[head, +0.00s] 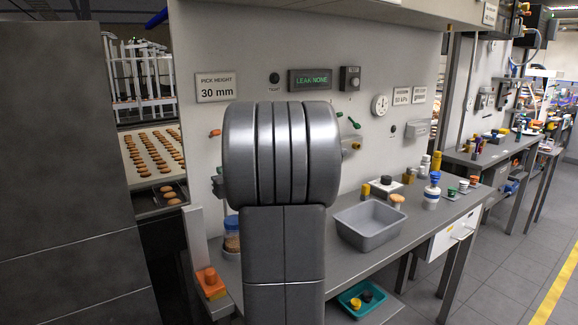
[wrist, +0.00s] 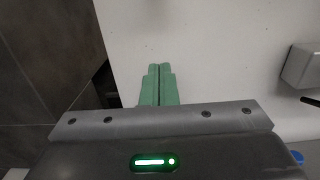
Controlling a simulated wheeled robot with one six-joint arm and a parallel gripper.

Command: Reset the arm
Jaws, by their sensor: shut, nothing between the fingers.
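My gripper (wrist: 159,70) shows in the wrist view as two green fingers pressed together, with nothing between them. They point up the picture, against a plain pale wall panel (wrist: 215,40). My gripper is not visible in the head view. There, a thick grey joint and link of my arm stand upright in the middle and hide part of the wall and the bench behind them.
A steel bench (head: 400,222) runs to the right, with a grey bin (head: 369,224) and several small parts. A teal tray (head: 361,298) is lower down. A dark cabinet (head: 70,170) fills the left, beside rows of biscuits (head: 152,152). Floor (head: 500,260) is clear at right.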

